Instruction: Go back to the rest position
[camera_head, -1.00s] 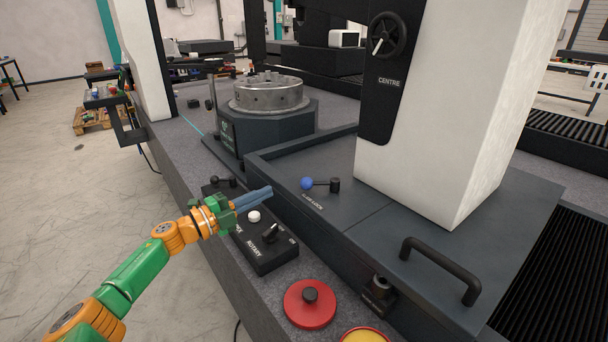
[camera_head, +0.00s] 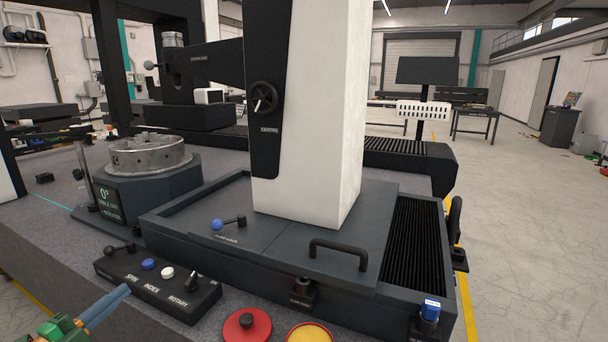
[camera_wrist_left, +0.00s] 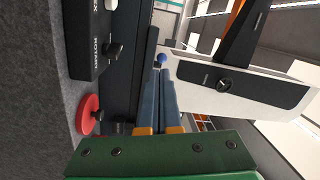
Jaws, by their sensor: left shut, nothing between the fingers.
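My left gripper (camera_head: 118,296) is at the lower left of the head view, low in front of the control box. Its blue-grey fingers are shut with nothing between them. In the left wrist view the closed fingers (camera_wrist_left: 158,95) point toward the blue-knobbed lever. My right gripper does not show. The control box (camera_head: 160,288) carries a small lever, a blue button, a white button and a black rotary switch. The fingers appear apart from it.
A round metal chuck (camera_head: 150,155) sits on a dark pedestal at left. A white column (camera_head: 318,120) rises from a dark carriage with a blue-knobbed lever (camera_head: 217,224) and a black handle (camera_head: 340,250). A red knob disc (camera_head: 247,326) and a yellow disc (camera_head: 310,334) are in front.

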